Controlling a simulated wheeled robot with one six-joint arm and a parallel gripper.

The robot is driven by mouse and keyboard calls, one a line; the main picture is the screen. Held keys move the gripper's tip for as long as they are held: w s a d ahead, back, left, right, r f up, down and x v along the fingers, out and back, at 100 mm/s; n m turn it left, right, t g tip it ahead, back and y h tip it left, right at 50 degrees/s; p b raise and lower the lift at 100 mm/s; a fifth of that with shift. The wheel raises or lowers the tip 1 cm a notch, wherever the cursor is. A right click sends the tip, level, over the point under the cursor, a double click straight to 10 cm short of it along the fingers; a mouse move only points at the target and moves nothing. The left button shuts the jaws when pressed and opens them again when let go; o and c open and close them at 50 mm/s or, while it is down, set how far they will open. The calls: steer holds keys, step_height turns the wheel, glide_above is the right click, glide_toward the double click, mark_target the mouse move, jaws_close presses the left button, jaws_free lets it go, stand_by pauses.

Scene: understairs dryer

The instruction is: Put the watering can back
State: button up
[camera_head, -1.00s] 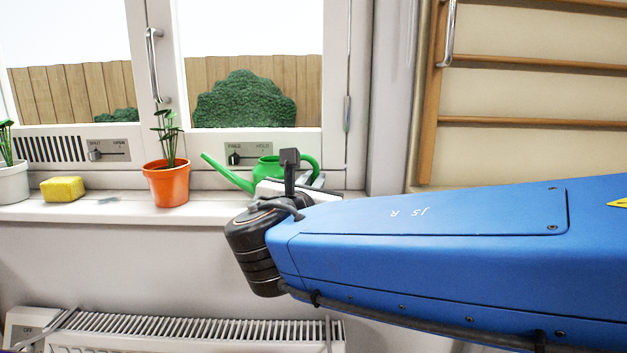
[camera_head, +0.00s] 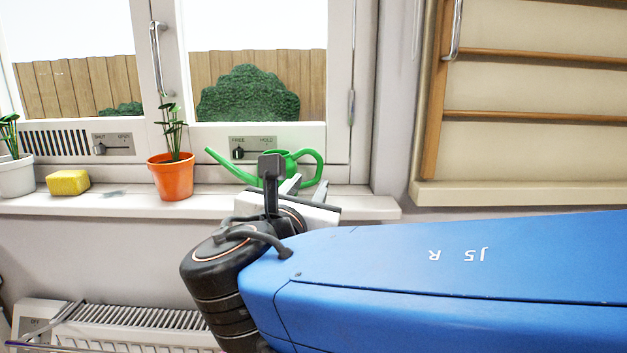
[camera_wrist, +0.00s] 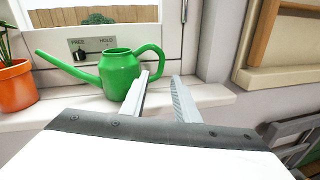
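The green watering can (camera_head: 274,168) stands upright on the white windowsill (camera_head: 356,205), with its spout to the left and its handle to the right. My gripper (camera_head: 307,184) is in front of the can's right side, and part of the wrist hides the can's lower body in the head view. In the wrist view, the can (camera_wrist: 118,75) shows nearly whole.
An orange pot with a plant (camera_head: 172,178) stands left of the can. A yellow sponge (camera_head: 68,182) and a white pot (camera_head: 15,177) are farther left. A radiator (camera_head: 135,322) is below the sill. A wooden rack (camera_head: 530,115) is at the right.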

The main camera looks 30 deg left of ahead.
steer(key=shift+v, duration=1.7)
steer(key=shift+s, duration=0.1)
